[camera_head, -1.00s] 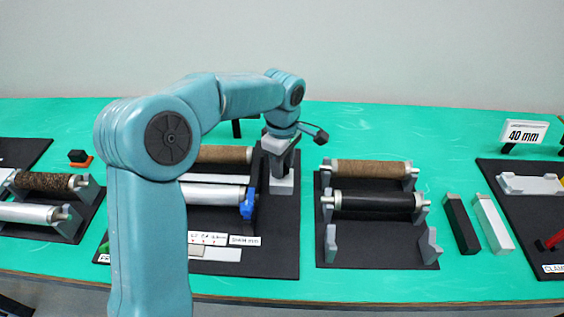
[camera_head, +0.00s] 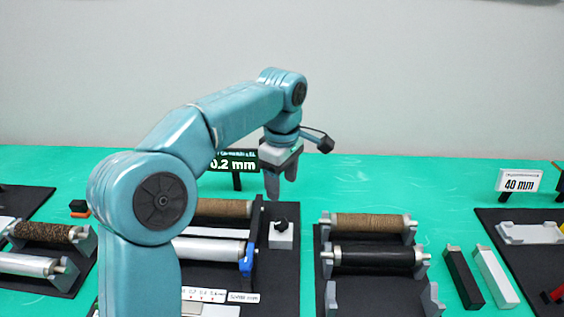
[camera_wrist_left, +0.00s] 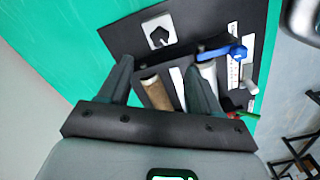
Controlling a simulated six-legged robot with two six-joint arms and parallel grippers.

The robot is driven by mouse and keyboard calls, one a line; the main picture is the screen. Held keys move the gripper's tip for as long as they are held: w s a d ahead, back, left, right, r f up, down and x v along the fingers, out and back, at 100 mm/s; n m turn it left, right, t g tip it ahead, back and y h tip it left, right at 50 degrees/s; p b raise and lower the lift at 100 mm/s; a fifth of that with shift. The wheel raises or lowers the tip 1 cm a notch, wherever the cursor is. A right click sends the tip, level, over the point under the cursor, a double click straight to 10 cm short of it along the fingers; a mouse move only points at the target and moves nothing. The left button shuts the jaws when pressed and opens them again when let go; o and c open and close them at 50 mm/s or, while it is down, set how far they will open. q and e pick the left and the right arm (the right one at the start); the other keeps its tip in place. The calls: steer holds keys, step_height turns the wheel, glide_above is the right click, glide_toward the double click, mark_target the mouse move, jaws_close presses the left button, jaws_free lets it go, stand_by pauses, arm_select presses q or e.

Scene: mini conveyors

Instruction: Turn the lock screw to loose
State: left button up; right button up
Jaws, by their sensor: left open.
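The lock screw (camera_head: 281,224) is a small black knob on a pale grey block (camera_head: 281,241), at the back right of a black base plate. It also shows in the wrist view as a black knob (camera_wrist_left: 159,37) on the pale block, beyond my fingertips. My left gripper (camera_head: 281,184) hangs above the screw with its fingers pointing down. It is open and empty, apart from the knob; its spread fingers show in the wrist view (camera_wrist_left: 158,68). Which way the screw is set cannot be told. My right gripper is not in view.
A blue lever (camera_head: 248,258) and rollers, one brown (camera_head: 222,209) and one white (camera_head: 208,248), sit left of the screw. A display reading 0.2 mm (camera_head: 236,163) stands behind. Another roller rack (camera_head: 369,282) stands to the right. The green table between displays is clear.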

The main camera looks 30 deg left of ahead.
arm_select(q)
steer(key=shift+r+p, duration=0.3)
steer(key=shift+r, duration=1.65)
steer(key=shift+s, duration=0.1)
